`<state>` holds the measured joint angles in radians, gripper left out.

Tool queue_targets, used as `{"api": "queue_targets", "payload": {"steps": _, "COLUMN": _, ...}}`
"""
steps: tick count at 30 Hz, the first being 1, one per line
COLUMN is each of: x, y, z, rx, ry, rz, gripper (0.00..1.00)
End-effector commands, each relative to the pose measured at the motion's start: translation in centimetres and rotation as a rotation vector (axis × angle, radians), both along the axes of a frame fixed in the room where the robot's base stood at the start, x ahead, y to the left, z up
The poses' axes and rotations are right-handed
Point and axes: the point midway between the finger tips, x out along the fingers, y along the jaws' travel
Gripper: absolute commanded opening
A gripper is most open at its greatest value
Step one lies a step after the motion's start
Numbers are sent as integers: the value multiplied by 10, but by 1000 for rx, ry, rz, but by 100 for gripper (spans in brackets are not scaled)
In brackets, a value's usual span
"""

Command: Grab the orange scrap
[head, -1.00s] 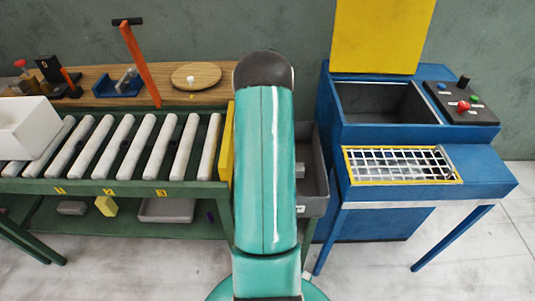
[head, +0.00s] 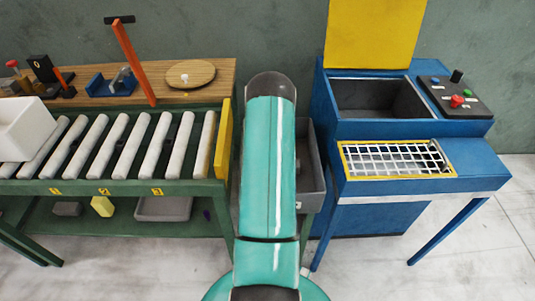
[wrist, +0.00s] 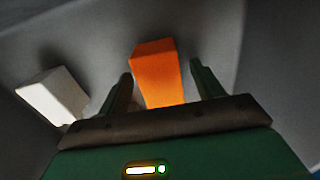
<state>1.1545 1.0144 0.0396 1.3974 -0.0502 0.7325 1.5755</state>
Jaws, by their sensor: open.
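The orange scrap (wrist: 155,72) is a block in the wrist view, lying inside a grey bin (wrist: 215,30). My gripper (wrist: 160,85) is open, with one dark green finger on each side of the scrap. The scrap's near end is hidden behind the gripper's palm edge. I cannot tell whether either finger touches it; a gap shows on both sides. In the head view the grey bin (head: 312,180) is partly hidden behind my teal arm, and neither the scrap nor the gripper shows there.
A white block (wrist: 52,97) lies in the bin left of the gripper. The roller conveyor (head: 140,145) stands left of the bin, with a yellow end plate (head: 222,140). The blue press (head: 385,205) with a grid (head: 395,158) stands to the right.

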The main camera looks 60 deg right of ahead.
Motion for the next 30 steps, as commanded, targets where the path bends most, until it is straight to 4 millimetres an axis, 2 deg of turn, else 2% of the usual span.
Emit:
{"api": "queue_targets", "payload": {"steps": 3, "x": 0, "y": -1, "z": -6, "rx": -3, "ry": -1, "rz": 1, "gripper": 66}}
{"api": "queue_targets", "payload": {"steps": 9, "x": 0, "y": -1, "z": -6, "rx": -3, "ry": -1, "rz": 1, "gripper": 64}}
{"api": "queue_targets", "payload": {"steps": 16, "x": 0, "y": 0, "z": -6, "rx": -2, "ry": -1, "rz": 1, "gripper": 19}}
{"api": "queue_targets", "payload": {"steps": 25, "x": 0, "y": 0, "z": -5, "rx": -2, "ry": -1, "rz": 1, "gripper": 19}}
{"api": "queue_targets", "payload": {"steps": 30, "x": 1, "y": 0, "z": 4, "rx": -3, "ry": -1, "rz": 1, "gripper": 19}}
